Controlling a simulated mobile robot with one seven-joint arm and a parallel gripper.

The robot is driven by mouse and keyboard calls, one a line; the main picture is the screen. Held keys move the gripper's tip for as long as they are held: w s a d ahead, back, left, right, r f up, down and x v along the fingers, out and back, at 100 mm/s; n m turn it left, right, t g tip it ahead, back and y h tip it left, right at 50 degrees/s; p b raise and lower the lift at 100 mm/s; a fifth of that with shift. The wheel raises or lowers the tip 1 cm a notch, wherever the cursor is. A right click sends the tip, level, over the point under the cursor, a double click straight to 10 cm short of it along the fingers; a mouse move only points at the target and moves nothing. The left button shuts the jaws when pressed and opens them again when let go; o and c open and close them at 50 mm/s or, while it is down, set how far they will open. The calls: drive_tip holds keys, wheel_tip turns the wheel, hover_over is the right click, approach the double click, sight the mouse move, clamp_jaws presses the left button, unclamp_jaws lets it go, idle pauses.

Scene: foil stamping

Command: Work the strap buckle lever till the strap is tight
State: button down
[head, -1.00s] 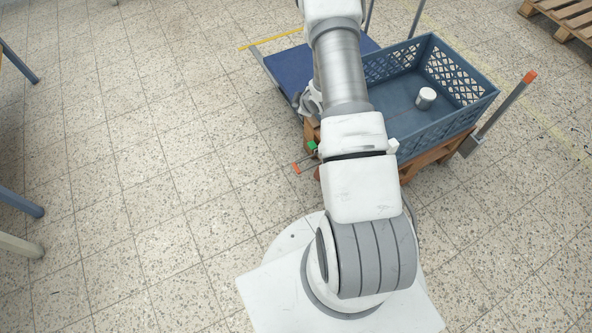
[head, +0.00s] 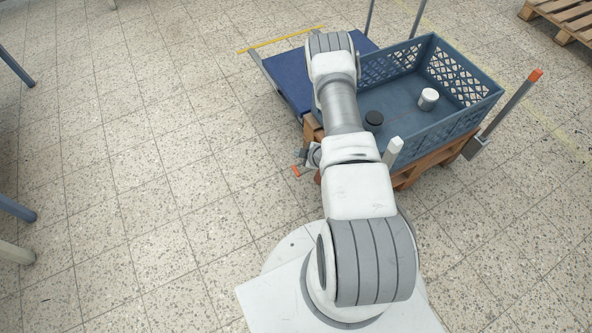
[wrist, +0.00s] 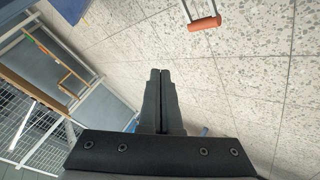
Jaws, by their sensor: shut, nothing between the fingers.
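The buckle lever, a grey U-shaped bracket with an orange grip, shows at the top of the wrist view (wrist: 205,23). Its orange end also shows in the head view (head: 297,171), left of the crate's near corner and close to the floor. My gripper (wrist: 160,72) is shut and empty, its dark fingers pressed together. In the wrist view its tips are below and left of the orange grip, apart from it. In the head view my arm hides most of the gripper. The strap itself I cannot make out.
A blue crate (head: 452,132) stands on a wooden pallet (head: 436,158), holding a white cup (head: 428,98) and a black-topped cylinder (head: 374,120). A blue panel (head: 290,80) lies behind, left of the crate. An orange-tipped post (head: 512,105) stands right.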

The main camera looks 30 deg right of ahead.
drive_tip(key=b, duration=0.4)
hover_over(298, 172)
wheel_tip(298, 172, down, 6)
drive_tip(key=shift+d+f, duration=0.1)
drive_tip(key=shift+f, duration=1.15)
drive_tip(key=shift+f, duration=0.2)
idle(0.7)
drive_tip(key=shift+f, duration=0.2)
